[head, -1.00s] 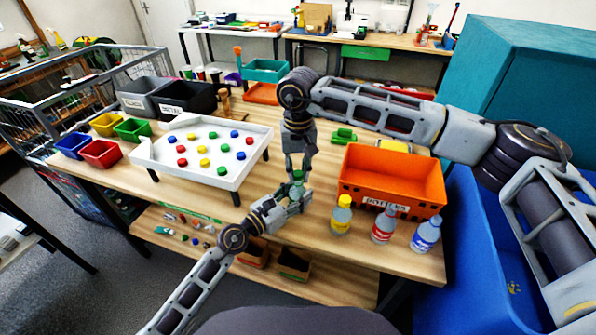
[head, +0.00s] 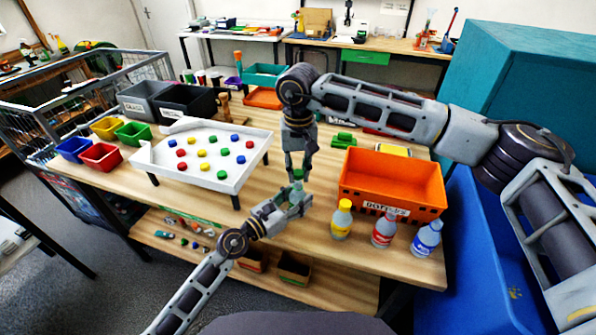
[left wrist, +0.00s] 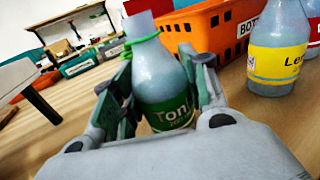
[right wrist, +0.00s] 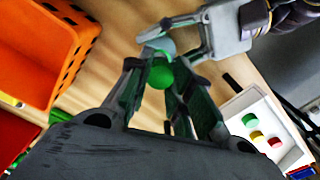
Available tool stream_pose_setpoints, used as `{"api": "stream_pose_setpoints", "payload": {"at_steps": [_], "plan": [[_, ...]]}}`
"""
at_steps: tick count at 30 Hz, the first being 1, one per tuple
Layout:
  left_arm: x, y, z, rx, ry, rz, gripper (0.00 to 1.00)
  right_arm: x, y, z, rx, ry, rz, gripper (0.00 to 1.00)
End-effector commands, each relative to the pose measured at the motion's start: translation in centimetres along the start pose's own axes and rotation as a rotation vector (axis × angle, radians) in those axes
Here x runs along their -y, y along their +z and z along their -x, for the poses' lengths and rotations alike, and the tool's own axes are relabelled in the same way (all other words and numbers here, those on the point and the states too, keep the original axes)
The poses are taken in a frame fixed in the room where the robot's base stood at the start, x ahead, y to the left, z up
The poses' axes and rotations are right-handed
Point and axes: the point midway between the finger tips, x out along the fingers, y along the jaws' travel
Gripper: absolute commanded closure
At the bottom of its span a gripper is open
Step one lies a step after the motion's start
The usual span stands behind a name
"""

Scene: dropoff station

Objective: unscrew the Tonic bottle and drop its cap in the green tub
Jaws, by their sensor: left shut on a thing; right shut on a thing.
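The Tonic bottle (left wrist: 165,85), clear grey with a green label, stands upright between the fingers of my left gripper (head: 290,203), which is shut on it. Its neck shows bare above a green ring in the left wrist view. My right gripper (head: 297,172) points down just above and is shut on the green cap (right wrist: 160,76). The cap appears off the neck; the gap is small. The bottle also shows beyond the cap in the right wrist view (right wrist: 157,47). The green tub (head: 132,133) stands at the table's left, beside the yellow, red and blue tubs.
A white tray (head: 150,160) with several coloured caps stands between the grippers and the green tub. An orange bottle crate (head: 392,190) is on the right, with yellow-, red- and blue-capped bottles (head: 384,228) in front. Black and grey bins (head: 185,101) stand behind the tubs.

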Motion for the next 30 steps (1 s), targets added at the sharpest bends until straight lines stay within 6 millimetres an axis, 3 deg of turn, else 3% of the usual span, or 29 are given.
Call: {"api": "stream_pose_setpoints", "payload": {"at_steps": [9,19,20,25,30], "plan": [[0.0,0.0,0.0,0.0,0.0,0.0,1.0,0.0,0.0,2.7,-0.001,-0.001,0.0,1.0],[0.0,0.0,0.0,0.0,0.0,0.0,1.0,0.0,0.0,3.1,0.0,-0.001,0.0,1.0],[0.0,0.0,0.0,0.0,0.0,0.0,0.53,0.0,0.0,3.1,0.0,-0.001,0.0,1.0],[0.0,0.0,0.0,0.0,0.0,0.0,0.31,0.0,0.0,3.1,0.0,-0.001,0.0,1.0],[0.0,0.0,0.0,0.0,0.0,0.0,0.3,0.0,0.0,3.1,0.0,-0.001,0.0,1.0]]}}
